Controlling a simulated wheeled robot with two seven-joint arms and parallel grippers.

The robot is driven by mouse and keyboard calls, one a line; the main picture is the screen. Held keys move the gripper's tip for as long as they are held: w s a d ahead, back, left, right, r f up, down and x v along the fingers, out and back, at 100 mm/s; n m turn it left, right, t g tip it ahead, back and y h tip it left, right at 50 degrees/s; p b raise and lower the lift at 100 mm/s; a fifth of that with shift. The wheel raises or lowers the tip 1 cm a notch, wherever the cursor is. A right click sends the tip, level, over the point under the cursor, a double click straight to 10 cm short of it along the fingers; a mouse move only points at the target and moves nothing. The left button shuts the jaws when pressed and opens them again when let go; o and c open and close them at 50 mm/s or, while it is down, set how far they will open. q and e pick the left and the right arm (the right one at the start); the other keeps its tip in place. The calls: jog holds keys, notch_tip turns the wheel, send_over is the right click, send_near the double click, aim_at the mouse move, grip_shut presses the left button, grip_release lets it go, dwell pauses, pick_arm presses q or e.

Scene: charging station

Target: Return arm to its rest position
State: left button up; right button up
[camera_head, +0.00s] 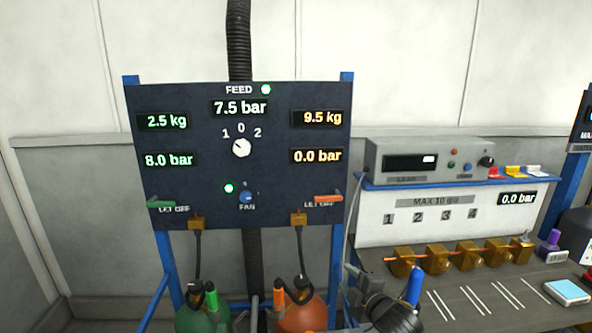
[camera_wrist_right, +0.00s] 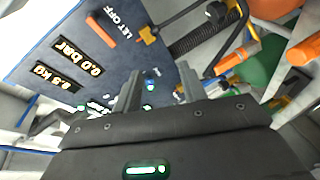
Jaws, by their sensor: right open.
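My right gripper (camera_wrist_right: 160,88) is open in the right wrist view, with two grey fingers apart and nothing seen between them. In the head view my right arm and gripper (camera_head: 362,285) show low in the picture, right of the orange cylinder (camera_head: 302,312) and in front of the bench. The fingers there are small and partly cut off. The dark charging panel (camera_head: 200,185) stands behind and to the left; it also shows tilted in the wrist view (camera_wrist_right: 65,30). My left gripper is not in view.
A green cylinder (camera_head: 203,318) stands below the panel, with hoses above both cylinders. A blue upright (camera_head: 340,250) is close to my right arm.

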jog(key=s+d+f+m+g+h, duration=0.25)
jog(key=s+f+m, duration=0.35)
jog(key=s, duration=0.4)
jog(key=s+d+f+m+g+h, duration=0.1)
jog(key=s+d+f+m+g, duration=0.15)
jog(key=s+f, duration=0.65)
jog(key=s+d+f+m+g+h, duration=0.1)
jog(key=s+d+f+m+g, duration=0.2)
jog(key=s, duration=0.9)
jog(key=s+d+m+g+h, duration=0.1)
jog(key=s+d+m+g, duration=0.3)
jog(key=s, duration=0.9)
notch_tip(320, 180, down, 27)
jog(key=a, duration=0.1)
jog(key=s+d+f+g, duration=0.1)
jog(key=s+d+f, duration=0.1)
jog(key=s+f, duration=1.4)
jog(key=shift+s+d+m+g+b, duration=0.2)
jog(key=shift+s+m+g+b, duration=0.15)
jog(key=shift+g+b, duration=0.1)
